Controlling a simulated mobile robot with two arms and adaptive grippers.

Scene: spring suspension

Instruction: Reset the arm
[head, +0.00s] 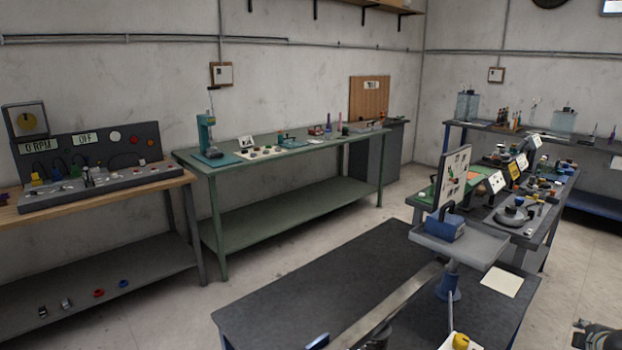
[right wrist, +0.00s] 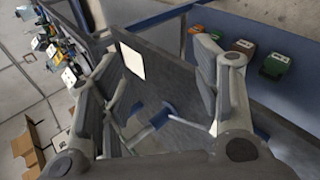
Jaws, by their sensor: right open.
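A long grey metal bar (head: 392,304) slants over the dark bench (head: 300,280) in the head view, up to a grey tray (head: 480,243). A blue block with a dark handle (head: 445,226) sits on the tray. A blue stand (head: 448,285) is below the tray. My right gripper (right wrist: 160,78) is open in the right wrist view, its two fingers wide apart with nothing between them. Behind it are a dark bench top and a pale sheet (right wrist: 132,61). My left gripper is not in view.
A yellow-topped object (head: 461,341) is cut off at the bottom edge. A pale sheet (head: 502,281) lies on the right of the bench. A crowded side bench (head: 545,215) stands behind it. A green bench (head: 265,160) lines the wall. Bare floor separates the benches.

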